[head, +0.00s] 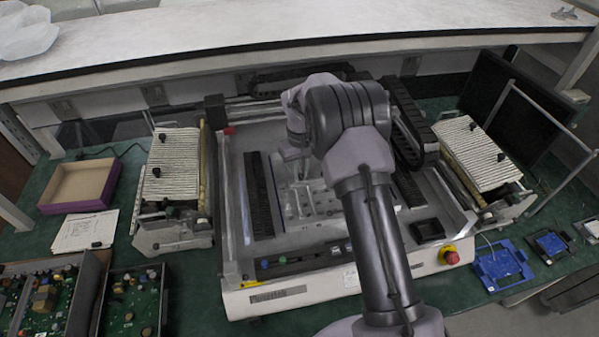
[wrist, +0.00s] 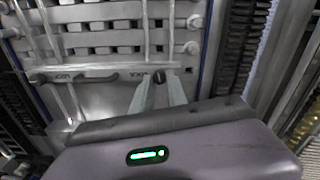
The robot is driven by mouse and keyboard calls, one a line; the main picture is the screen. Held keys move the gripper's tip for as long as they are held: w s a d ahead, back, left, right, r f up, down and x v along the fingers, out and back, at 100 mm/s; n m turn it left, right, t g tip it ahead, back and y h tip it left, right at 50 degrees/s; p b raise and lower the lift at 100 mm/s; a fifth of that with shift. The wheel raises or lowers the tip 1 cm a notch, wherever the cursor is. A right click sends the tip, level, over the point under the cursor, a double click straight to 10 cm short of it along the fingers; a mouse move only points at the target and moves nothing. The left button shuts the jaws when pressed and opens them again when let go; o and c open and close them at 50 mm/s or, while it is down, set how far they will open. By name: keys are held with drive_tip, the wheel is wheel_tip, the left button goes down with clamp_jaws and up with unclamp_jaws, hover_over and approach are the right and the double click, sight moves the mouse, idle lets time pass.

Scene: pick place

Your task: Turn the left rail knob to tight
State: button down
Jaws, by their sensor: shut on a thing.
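In the wrist view, the two pale fingers of my gripper (wrist: 159,92) reach down to a small dark knob (wrist: 160,76) on the grey plate. The knob sits between the fingertips, and my gripper is shut on it. A second dark knob (wrist: 38,78) with a similar label is at the left end of the same bar, apart from my gripper. In the head view, my gripper (head: 291,154) is low over the machine's bed, and the knob there is too small to make out.
The machine (head: 330,297) has an emergency stop button (head: 449,256) at its front right. Board racks (head: 172,165) stand on both sides. A cardboard box (head: 80,186) and circuit boards lie left; blue fixtures (head: 502,265) lie right. In the wrist view, clear rods run close beside the fingers.

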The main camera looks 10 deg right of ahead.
sight(301, 175)
drive_tip(key=m+b, duration=0.1)
drive_tip(key=m, duration=0.3)
drive_tip(key=shift+d+m+b, duration=0.1)
drive_tip(key=shift+m+b, duration=0.3)
drive_tip(key=shift+m, duration=1.6)
drive_tip(key=c, duration=1.3)
unclamp_jaws()
wheel_tip(301, 175, up, 18)
drive_tip(key=p, duration=0.4)
drive_tip(key=shift+f, duration=0.25)
drive_tip(key=shift+f, duration=0.1)
